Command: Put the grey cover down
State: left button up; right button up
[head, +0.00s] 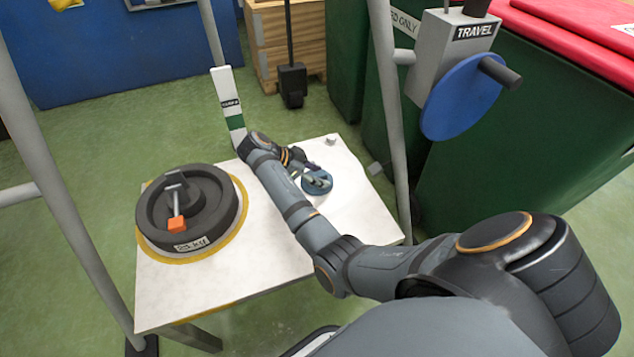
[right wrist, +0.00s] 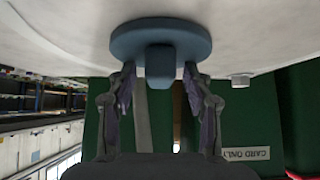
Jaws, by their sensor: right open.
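The grey cover (head: 320,187) is a small blue-grey disc with a block-shaped knob. It appears to lie flat on the white table (head: 365,208), right of the dark round turntable (head: 192,240). In the right wrist view the cover (right wrist: 125,42) shows its knob toward me. My right gripper (right wrist: 159,75) is open, its fingers on either side of the knob with gaps showing. In the head view my right gripper (head: 309,176) is over the cover and partly hides it. My left gripper is not in view.
The turntable carries an orange-tipped handle (head: 176,222) and sits in a yellow ring. A small pale knob (head: 331,140) stands at the table's back edge. A blue wheel marked TRAVEL (head: 462,98) hangs at the right by a grey post. The table's right front is clear.

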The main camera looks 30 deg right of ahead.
grip_shut()
dwell(0.3)
jog(key=shift+r, duration=0.1)
